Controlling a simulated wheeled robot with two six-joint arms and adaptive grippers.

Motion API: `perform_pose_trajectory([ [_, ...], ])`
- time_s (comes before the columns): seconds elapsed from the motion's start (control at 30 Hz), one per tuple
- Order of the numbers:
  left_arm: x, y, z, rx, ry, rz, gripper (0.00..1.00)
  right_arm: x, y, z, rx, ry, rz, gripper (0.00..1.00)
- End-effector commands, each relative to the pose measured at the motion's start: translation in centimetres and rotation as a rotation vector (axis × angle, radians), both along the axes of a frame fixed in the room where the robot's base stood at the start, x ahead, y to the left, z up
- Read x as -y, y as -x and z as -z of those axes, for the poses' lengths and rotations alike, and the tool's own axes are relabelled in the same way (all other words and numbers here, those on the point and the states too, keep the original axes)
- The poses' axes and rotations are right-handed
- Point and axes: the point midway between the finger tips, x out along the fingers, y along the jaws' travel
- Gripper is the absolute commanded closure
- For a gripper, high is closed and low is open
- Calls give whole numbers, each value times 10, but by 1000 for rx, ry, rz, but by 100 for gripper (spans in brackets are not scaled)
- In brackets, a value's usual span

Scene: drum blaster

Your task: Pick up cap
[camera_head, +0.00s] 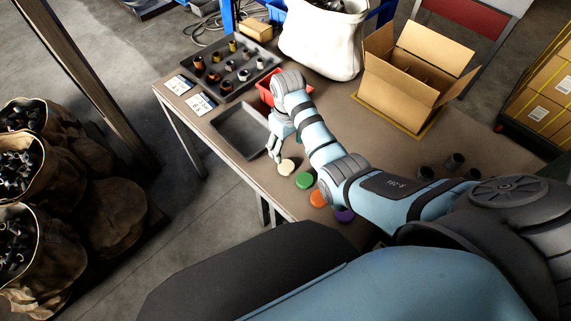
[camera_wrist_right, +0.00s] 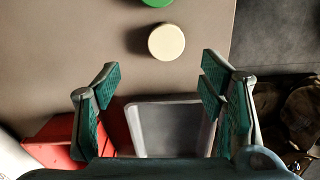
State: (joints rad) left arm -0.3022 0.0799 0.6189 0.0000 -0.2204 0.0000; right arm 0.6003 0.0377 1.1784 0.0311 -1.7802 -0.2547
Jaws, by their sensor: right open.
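A cream round cap (camera_head: 287,167) lies on the brown table near its front edge; in the right wrist view the cream cap (camera_wrist_right: 166,42) sits just beyond the fingertips. A green cap (camera_head: 304,180), an orange cap (camera_head: 318,198) and a purple cap (camera_head: 343,214) lie in a row to its right. The green cap (camera_wrist_right: 157,2) is partly cut off in the wrist view. My right gripper (camera_head: 276,152) is open and empty above the table, beside the cream cap; its spread fingers (camera_wrist_right: 160,85) show in the wrist view. My left gripper is not in view.
An empty grey tray (camera_head: 229,148) and a red bin (camera_head: 265,92) are near the gripper. A dark tray (camera_head: 217,92) holds several fittings at the back left. An open cardboard box (camera_head: 399,105) and a white sack (camera_head: 322,65) stand at the back.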

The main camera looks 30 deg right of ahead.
Motion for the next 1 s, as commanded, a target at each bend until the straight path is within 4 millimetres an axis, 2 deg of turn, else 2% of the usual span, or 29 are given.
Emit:
perform_pose_trajectory([
  [0.03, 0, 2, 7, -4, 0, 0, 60, -1, 1, 15, -3, 0, -1, 36],
  [0.23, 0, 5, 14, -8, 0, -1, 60, -3, 0, 41, -1, -1, -1, 36],
  [0.4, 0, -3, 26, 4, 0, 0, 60, -8, 1, 75, 0, -1, 0, 36],
  [0.5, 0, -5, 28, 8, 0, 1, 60, -8, 1, 83, 2, -1, 0, 36],
  [0.67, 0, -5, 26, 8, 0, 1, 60, -8, 1, 81, 2, 0, 0, 36],
  [0.9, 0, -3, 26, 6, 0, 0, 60, -8, 1, 81, 2, 0, 1, 70],
  [1.0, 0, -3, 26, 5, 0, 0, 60, -8, 1, 81, 2, 0, 1, 70],
])
